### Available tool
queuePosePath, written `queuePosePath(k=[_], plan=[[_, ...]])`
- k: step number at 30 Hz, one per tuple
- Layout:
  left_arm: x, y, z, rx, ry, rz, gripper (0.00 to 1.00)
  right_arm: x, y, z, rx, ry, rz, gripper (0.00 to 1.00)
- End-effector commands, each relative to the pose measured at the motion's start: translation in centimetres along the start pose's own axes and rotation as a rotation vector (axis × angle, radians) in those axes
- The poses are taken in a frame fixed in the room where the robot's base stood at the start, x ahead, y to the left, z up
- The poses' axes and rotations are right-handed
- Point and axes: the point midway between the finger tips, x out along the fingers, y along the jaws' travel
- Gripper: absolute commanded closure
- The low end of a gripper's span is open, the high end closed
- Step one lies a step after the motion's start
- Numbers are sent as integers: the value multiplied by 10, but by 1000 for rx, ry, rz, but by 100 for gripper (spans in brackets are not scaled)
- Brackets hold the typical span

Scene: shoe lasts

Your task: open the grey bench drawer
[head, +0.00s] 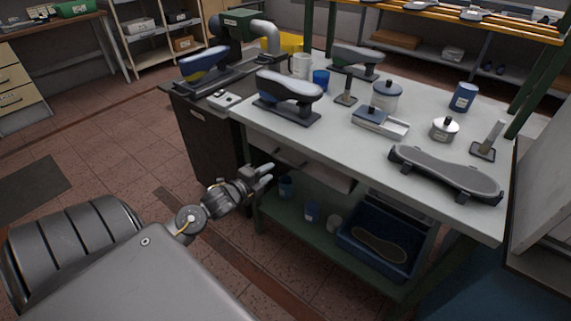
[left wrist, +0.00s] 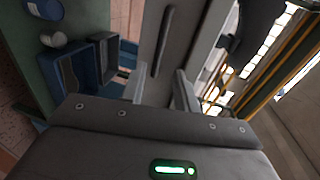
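The grey bench drawer (head: 318,174) is under the top of the workbench (head: 345,144), on the side facing me. It looks shut, though my gripper covers part of it. In the left wrist view the grey drawer front (left wrist: 180,45) carries a long dark bar handle (left wrist: 163,40). My left gripper (head: 268,173) is just in front of the drawer's left part. In the left wrist view its fingers (left wrist: 159,92) are apart with nothing between them, and the handle lies ahead of the gap. Contact with the handle is not visible. My right gripper is not in view.
Shoe lasts, a blue mug (head: 321,79) and several tools stand on the bench top. A lower green shelf (head: 285,212) holds cups and a blue crate (head: 345,243) with a sole. A dark cabinet (head: 205,138) adjoins on the left.

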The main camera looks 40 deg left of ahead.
Motion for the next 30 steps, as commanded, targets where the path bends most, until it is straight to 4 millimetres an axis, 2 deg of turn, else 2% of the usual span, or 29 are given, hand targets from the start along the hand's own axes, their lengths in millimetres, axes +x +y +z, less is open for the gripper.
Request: queuePosePath(k=[15, 21, 30], plan=[[86, 0, 0, -5, -1, 0, 69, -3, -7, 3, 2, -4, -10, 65], [101, 0, 0, -3, -1, 0, 69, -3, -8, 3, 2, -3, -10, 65], [103, 1, 0, -3, -1, 1, 69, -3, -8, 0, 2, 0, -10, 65]])
